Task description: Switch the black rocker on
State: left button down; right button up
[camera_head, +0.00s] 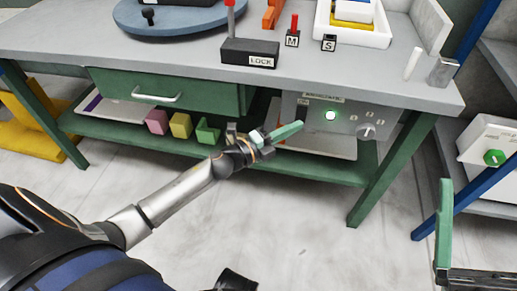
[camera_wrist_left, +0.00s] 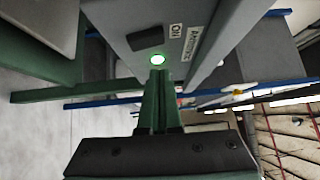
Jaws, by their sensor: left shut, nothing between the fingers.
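The grey control panel (camera_head: 345,118) hangs under the bench top on the right. One green finger of my right gripper (camera_head: 445,220) shows at lower right.
A green drawer (camera_head: 165,92) is left of the panel. Pink (camera_head: 157,122), yellow (camera_head: 181,125) and green (camera_head: 208,130) foam pieces sit on the lower shelf (camera_head: 300,168). A green bench leg (camera_head: 390,170) stands right of the panel. The floor in front is clear.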

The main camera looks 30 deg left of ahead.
pick_arm(q)
jog(key=p+v, duration=0.1)
jog(key=v, duration=0.9)
jog(key=shift+r, duration=0.45)
pick_arm(e)
jog(key=w+f+m+h, duration=0.3)
jog(key=w+f+h, duration=0.1)
jog(key=f, duration=0.1)
jog(key=shift+d+f+m+g+h, duration=0.3)
jog(key=shift+f+g+h, duration=0.1)
jog(key=shift+s, duration=0.1)
